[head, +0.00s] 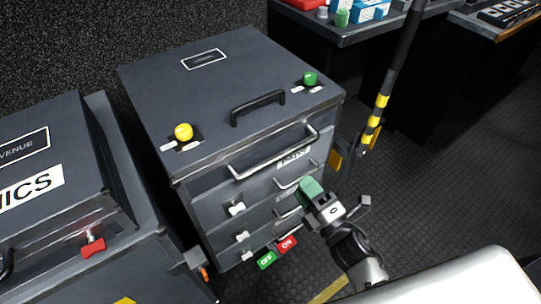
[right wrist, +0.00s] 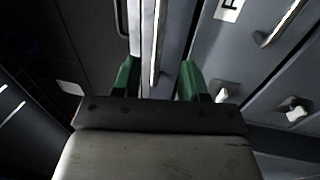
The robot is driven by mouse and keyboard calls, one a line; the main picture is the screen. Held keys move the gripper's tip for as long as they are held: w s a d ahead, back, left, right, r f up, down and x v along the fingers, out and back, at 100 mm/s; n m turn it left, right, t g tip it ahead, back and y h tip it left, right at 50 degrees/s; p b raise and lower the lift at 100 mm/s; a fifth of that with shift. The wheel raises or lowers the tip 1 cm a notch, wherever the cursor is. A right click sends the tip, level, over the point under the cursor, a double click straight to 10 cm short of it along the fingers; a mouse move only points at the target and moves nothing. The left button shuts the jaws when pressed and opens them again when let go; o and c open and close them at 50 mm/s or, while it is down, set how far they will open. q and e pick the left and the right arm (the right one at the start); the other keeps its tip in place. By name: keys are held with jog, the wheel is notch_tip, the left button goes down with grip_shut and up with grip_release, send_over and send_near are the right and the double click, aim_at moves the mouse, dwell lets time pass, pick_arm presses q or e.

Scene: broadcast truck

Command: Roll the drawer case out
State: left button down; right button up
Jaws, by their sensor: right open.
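The dark grey drawer case (head: 150,80) stands against the carpeted wall in the head view. Its lid carries a black handle (head: 258,107), a yellow knob (head: 184,131) and a green knob (head: 310,78). A silver pull bar (head: 272,160) runs across the top of its front, above several drawers with smaller handles. My right gripper (head: 310,188) is in front of the drawers, low and right of the pull bar. In the right wrist view its green fingers are apart, with a silver bar (right wrist: 157,45) lined up between and beyond them; contact is not visible. My left gripper is out of view.
A second case (head: 75,215) with a red latch stands close on the left. A black and yellow striped post (head: 376,115) and a bench (head: 350,34) are to the right. Green and red OFF/ON tags (head: 277,252) show by the lower front. Ribbed floor (head: 440,170) lies open at right.

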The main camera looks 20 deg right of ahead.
aim_at(281, 154)
jog(key=x, duration=1)
jog(key=shift+w+r+p, duration=0.15)
jog(key=shift+w+p, duration=0.05)
jog(key=shift+p, duration=0.2)
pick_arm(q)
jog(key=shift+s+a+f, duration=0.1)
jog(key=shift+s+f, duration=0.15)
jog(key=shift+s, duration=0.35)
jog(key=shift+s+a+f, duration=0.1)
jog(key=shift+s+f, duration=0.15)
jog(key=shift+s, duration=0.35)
pick_arm(e)
grip_shut()
